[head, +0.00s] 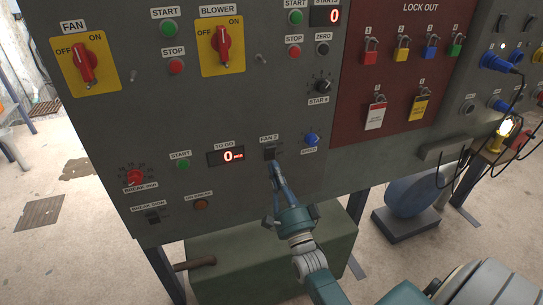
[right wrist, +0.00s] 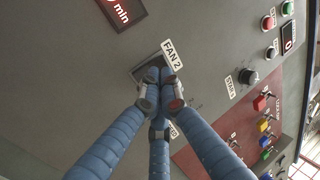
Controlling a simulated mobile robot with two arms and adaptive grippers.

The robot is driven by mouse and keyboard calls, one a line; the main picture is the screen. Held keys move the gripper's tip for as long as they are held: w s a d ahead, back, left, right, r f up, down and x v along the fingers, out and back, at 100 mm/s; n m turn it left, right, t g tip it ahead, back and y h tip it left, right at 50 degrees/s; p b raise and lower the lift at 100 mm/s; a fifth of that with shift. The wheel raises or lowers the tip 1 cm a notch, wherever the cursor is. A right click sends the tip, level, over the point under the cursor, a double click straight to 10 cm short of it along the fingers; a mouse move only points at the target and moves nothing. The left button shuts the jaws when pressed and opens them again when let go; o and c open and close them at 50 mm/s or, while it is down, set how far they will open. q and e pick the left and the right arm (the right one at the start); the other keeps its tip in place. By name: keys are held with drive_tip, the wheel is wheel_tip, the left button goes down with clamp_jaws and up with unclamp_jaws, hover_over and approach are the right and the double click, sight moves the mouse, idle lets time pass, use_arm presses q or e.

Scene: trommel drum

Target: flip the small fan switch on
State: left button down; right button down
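The small switch labelled FAN 2 (head: 269,153) is a dark plate low on the grey control panel (head: 120,160). My right gripper (head: 273,165) reaches up to it from below. The right wrist view shows the gripper's three blue fingers (right wrist: 160,82) drawn together, tips at the dark switch plate (right wrist: 148,68) under the FAN 2 label (right wrist: 173,52). The fingertips hide the switch lever, so its position and whether they touch it cannot be told. Nothing is seen held between them. My left gripper is not in view.
A blue knob (head: 311,139) is close right of the switch. Above are large red FAN (head: 84,62) and BLOWER (head: 223,45) switches on yellow plates. A red lock-out board (head: 390,75) with padlocks is at right.

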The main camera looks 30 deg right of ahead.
sight(268, 151)
drive_tip(key=shift+p+x, duration=0.4)
drive_tip(key=shift+x, duration=1.55)
